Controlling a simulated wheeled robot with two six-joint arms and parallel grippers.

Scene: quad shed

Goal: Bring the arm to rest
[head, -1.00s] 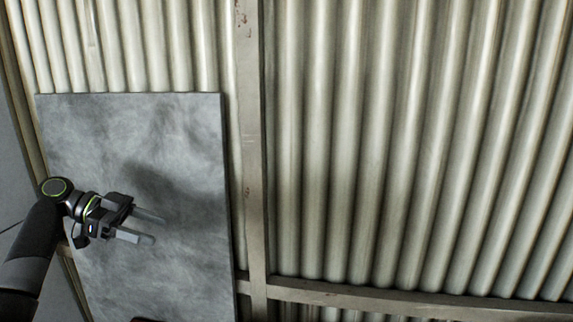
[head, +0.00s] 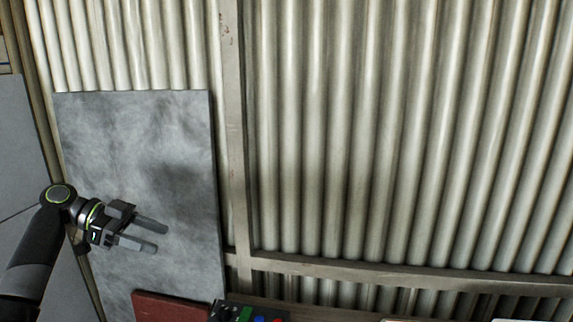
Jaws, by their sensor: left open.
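My left arm comes in from the lower left, dark grey with green rings. Its gripper (head: 154,237) is open, with two grey fingers apart and nothing between them. It points right, in front of a grey mottled panel (head: 110,140) that stands against the wall. My right gripper is out of view.
A corrugated metal wall (head: 380,130) with a vertical post (head: 234,130) and a horizontal rail (head: 370,272) fills the background. At the bottom edge are a dark red object (head: 165,307) and a black item with coloured parts (head: 245,311), both cut off. A grey surface (head: 20,140) is at far left.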

